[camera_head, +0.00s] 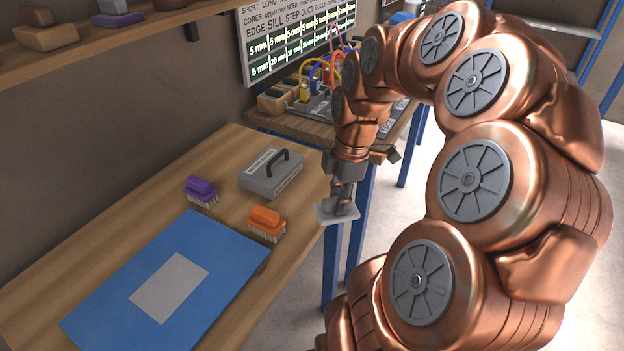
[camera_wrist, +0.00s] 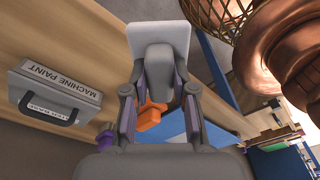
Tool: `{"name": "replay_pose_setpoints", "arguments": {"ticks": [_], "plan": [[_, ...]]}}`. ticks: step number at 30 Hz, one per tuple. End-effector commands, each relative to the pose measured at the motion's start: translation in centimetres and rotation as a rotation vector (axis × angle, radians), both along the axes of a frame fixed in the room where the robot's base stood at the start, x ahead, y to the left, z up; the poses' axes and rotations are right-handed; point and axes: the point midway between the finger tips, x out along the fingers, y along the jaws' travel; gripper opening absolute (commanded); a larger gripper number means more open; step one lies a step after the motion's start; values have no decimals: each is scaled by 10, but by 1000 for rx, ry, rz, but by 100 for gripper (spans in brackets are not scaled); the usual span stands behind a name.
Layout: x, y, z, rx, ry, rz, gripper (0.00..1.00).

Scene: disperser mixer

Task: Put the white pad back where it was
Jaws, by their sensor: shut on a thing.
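The white pad (camera_head: 328,213) is a flat pale plate with a grey grip on top. My gripper (camera_head: 344,192) is shut on that grip and holds the pad just past the bench's right edge. In the wrist view the pad (camera_wrist: 160,28) spans the top middle, with its grip between my fingers (camera_wrist: 158,92). A blue mat (camera_head: 212,252) lies on the near bench with a light grey rectangle (camera_head: 168,288) on it. My gripper hides part of the pad's top.
An orange brush (camera_head: 266,223), a purple brush (camera_head: 202,192) and a grey machine paint case (camera_head: 270,176) stand on the bench beyond the mat. A wall shelf (camera_head: 110,32) holds other brushes and blocks. A second bench with cables stands behind.

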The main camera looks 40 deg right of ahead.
Motion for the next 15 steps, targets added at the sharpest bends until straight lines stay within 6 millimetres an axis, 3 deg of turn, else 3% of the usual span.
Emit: {"name": "replay_pose_setpoints", "arguments": {"ticks": [5, 15], "plan": [[2, -8, 0, 0, 1, 16, 0], [41, -34, -5, 1, 3, 17, 0]]}}
